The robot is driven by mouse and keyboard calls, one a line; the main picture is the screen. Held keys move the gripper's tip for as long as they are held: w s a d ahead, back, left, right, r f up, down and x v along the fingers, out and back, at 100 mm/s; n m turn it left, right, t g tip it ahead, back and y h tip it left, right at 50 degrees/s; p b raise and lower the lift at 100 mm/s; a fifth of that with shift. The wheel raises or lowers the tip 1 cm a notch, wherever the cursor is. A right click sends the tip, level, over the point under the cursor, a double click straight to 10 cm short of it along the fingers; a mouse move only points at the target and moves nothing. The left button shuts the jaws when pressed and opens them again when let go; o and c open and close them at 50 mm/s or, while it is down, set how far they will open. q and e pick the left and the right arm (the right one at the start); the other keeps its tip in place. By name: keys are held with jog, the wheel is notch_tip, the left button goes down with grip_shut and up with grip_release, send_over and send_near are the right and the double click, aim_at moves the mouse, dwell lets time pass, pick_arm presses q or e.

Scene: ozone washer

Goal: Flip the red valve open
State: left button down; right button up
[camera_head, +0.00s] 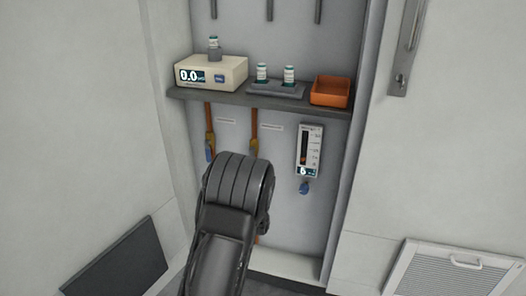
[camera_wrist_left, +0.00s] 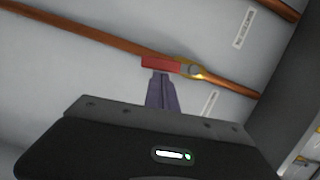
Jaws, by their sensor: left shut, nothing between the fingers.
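The red valve handle (camera_wrist_left: 162,64) shows in the left wrist view, pointing left from a brass valve body (camera_wrist_left: 191,69) on a copper pipe (camera_wrist_left: 95,37). It lies close to the pipe's line, at a slight angle to it. My left gripper (camera_wrist_left: 160,76) is shut and empty, its fingertips just below the handle's left part in the picture. I cannot tell whether they touch it. In the head view my black left arm covers the gripper and the red handle; only the upper part of a brass valve (camera_head: 254,144) shows behind it.
Another pipe with a blue-handled valve (camera_head: 210,152) is to the left. A gauge (camera_head: 309,150) with a blue knob (camera_head: 304,187) hangs to the right. Above, a grey shelf (camera_head: 200,96) holds a white meter (camera_head: 225,72), vials (camera_head: 289,75) and an orange tray (camera_head: 330,92).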

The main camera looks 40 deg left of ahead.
pick_arm(q)
jog(key=shift+s+a+f+m, duration=0.15)
jog(key=shift+a+f+m, duration=0.2)
jog(key=shift+m, duration=0.55)
pick_arm(e)
jog(key=shift+w+d+f, duration=0.1)
jog(key=shift+f, duration=0.2)
pick_arm(q)
jog(key=shift+a+r, duration=0.1)
